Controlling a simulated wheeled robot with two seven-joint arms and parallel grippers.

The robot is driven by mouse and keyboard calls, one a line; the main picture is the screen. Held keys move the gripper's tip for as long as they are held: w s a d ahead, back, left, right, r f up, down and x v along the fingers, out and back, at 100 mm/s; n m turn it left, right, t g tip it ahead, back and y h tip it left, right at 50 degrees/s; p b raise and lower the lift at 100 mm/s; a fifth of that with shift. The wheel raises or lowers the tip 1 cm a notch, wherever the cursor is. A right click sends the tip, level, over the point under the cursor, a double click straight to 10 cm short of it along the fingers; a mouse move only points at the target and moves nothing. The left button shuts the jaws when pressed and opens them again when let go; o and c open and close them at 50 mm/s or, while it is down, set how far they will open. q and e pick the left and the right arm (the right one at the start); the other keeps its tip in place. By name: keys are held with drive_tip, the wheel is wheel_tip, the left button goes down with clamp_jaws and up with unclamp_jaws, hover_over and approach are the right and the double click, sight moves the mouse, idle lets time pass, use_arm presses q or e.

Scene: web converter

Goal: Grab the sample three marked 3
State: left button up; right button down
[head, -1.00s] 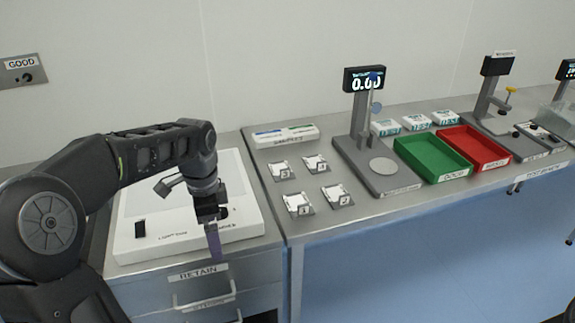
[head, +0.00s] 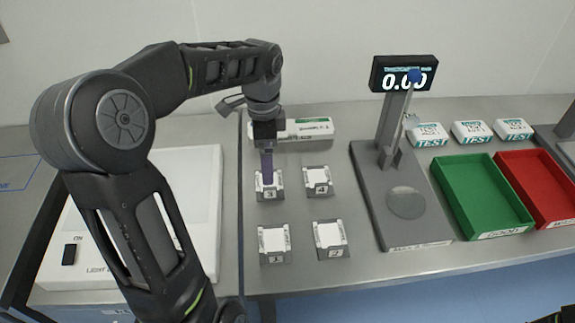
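Sample three (head: 270,186) is a small white piece on a grey holder marked 3, in the back left of a group of samples on the steel bench. My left gripper (head: 267,178) points down right over it, its purple fingers at or just above the sample. The fingers look close together, but I cannot tell whether they hold anything. They hide part of the sample. Sample 4 (head: 318,180) is to the right, sample 1 (head: 274,243) in front and sample 2 (head: 330,238) front right.
A gauge stand (head: 405,203) with a display reading 0.00 stands to the right. Beyond it are a green tray (head: 483,197) and a red tray (head: 540,185), with white TEST packs (head: 427,135) behind. A white box (head: 305,131) lies behind the samples. A light box (head: 190,170) is left.

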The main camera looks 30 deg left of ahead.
use_arm(q)
drive_tip(key=shift+f, duration=1.25)
drive_tip(key=shift+s+d+f+p, duration=0.1)
drive_tip(key=shift+f+p, duration=0.25)
wheel_tip(320, 180, down, 5)
drive_tip(key=shift+r+p, duration=0.2)
drive_tip(key=shift+p, duration=0.3)
drive_tip(key=shift+d, duration=0.1)
drive_tip(key=shift+c, duration=0.3)
